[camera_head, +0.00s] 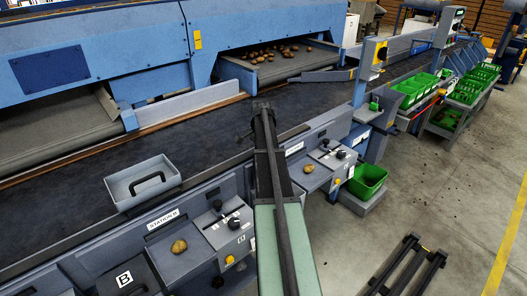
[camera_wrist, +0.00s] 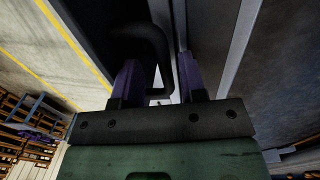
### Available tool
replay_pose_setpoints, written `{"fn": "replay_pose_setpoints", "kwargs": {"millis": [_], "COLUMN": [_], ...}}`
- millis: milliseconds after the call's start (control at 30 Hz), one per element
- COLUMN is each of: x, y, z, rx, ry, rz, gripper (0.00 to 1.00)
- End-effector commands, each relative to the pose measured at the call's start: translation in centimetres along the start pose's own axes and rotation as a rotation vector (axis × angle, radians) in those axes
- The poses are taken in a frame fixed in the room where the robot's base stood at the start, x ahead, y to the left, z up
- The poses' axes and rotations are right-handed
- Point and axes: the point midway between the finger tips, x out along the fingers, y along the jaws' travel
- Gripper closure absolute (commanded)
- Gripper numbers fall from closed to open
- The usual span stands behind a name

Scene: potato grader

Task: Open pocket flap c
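In the wrist view, my gripper (camera_wrist: 160,86) has two purple fingers standing apart. A black bent handle (camera_wrist: 157,42) on a dark panel (camera_wrist: 98,20) shows between and beyond the fingertips. I cannot tell whether the fingers touch it. No letter shows on this panel, so I cannot confirm that it is flap c. In the head view, a dark flap marked B (camera_head: 124,279) with a black handle is at the lower left. My arm crosses the middle of that view and hides part of the station front; my fingers cannot be made out there.
A grey tray (camera_head: 118,190) with a black handle stands on the edge of the dark belt (camera_head: 75,178). Potatoes (camera_head: 179,247) lie on the station plates. A green crate (camera_head: 367,183) stands right of my arm. A dark frame (camera_head: 405,268) lies on the otherwise open floor.

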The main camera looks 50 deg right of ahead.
Motion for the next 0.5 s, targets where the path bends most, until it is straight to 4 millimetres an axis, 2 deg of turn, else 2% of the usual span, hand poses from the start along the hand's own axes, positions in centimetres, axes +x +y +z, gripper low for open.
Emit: {"fn": "replay_pose_setpoints", "kwargs": {"millis": [267, 367, 500], "x": [-0.3, -1.3, -4.2], "y": [0.0, 0.0, 0.1], "z": [0.0, -0.1, 0.0], "rx": [0.002, 0.002, 0.002], "ry": [0.001, 0.001, 0.001], "rz": [0.0, 0.0, 0.0], "gripper": [0.62, 0.62, 0.62]}}
